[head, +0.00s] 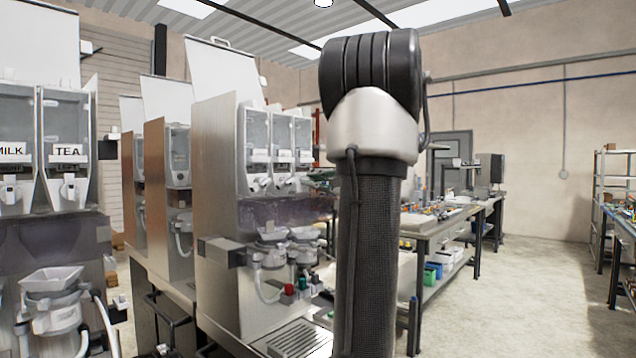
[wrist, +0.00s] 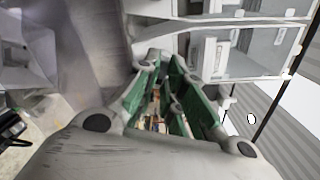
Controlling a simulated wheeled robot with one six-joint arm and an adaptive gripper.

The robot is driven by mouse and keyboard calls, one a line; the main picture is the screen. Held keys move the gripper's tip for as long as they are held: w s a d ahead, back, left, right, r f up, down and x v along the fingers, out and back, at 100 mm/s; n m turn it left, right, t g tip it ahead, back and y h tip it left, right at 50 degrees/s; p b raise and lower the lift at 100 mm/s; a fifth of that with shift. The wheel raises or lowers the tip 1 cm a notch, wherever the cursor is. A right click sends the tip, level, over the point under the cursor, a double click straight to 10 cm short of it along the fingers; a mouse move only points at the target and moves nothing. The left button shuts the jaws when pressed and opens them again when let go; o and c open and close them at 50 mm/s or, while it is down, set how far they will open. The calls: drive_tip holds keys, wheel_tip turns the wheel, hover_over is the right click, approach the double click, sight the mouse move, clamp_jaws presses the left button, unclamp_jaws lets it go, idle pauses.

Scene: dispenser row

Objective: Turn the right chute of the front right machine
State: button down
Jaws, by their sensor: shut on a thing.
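The front right machine (head: 215,215) is a steel dispenser with its lid raised and a row of clear canisters, each with a white chute below. Its left chute (head: 258,183) and middle chute (head: 287,181) point down and forward. My gripper (head: 321,180) is at the right end of this row, partly hidden by my arm. In the wrist view my gripper (wrist: 165,66) has its green-padded fingers closed in on the right chute. The chute itself is mostly hidden by the fingers, so its angle cannot be told. Pale canister bodies (wrist: 240,50) show beside the fingertips.
Another machine (head: 60,215) with MILK and TEA labels stands at the left. A workbench (head: 440,228) stands behind my arm. Open floor (head: 520,290) lies to the right.

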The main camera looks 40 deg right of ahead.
drive_tip(key=shift+f+m, duration=0.1)
drive_tip(key=shift+m, duration=0.9)
drive_tip(key=c, duration=1.8)
unclamp_jaws()
drive_tip(key=s, duration=1.2)
drive_tip(key=shift+d, duration=0.45)
